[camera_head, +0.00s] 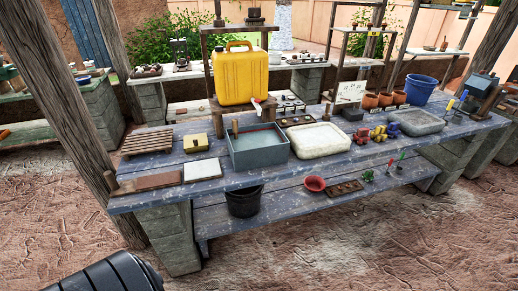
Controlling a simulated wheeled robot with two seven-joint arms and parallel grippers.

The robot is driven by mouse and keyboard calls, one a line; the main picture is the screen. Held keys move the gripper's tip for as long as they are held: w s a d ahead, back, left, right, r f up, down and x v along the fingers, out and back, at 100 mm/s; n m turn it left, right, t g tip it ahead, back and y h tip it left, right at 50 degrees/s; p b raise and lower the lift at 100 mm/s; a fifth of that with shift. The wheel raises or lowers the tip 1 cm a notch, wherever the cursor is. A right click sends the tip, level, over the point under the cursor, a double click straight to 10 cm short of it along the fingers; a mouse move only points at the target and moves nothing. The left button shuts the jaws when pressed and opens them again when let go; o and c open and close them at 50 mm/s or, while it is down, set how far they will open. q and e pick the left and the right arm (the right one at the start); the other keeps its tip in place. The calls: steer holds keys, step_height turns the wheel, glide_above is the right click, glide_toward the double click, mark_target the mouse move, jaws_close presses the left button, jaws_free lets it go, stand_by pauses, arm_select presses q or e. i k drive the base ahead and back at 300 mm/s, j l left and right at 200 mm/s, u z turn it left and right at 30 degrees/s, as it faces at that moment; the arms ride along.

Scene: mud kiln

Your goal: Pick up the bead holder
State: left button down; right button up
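I cannot tell for sure which thing is the bead holder. One candidate is a brown tray with several small hollows (345,189) on the lower shelf, beside a red bowl (315,184). Others are a small dark rack (289,106) and a flat dark tray (297,121) behind the grey basin on the tabletop; their details are too small to tell. Neither of my grippers is in view. A dark ribbed part at the bottom left looks like part of my arm.
The blue wooden table (290,178) holds a grey water basin (259,148), a pale stone slab basin (319,140), a yellow jerrycan (240,75) on a stand, and a blue bucket (421,89). A black bucket (243,201) stands below. The ground in front is clear.

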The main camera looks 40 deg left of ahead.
mark_target(362, 137)
steer(key=i+j+z, duration=0.1)
steer(key=z, duration=0.5)
steer(key=i+j+z, duration=0.25)
steer(key=i+j, duration=0.15)
steer(key=j, duration=0.2)
steer(key=i+j+z, duration=0.1)
steer(key=j, duration=0.2)
steer(key=i+j+z, duration=0.15)
steer(key=j, duration=0.2)
steer(key=i+j+z, duration=0.1)
steer(key=j, duration=0.3)
steer(key=i+l, duration=0.05)
steer(key=i, duration=0.05)
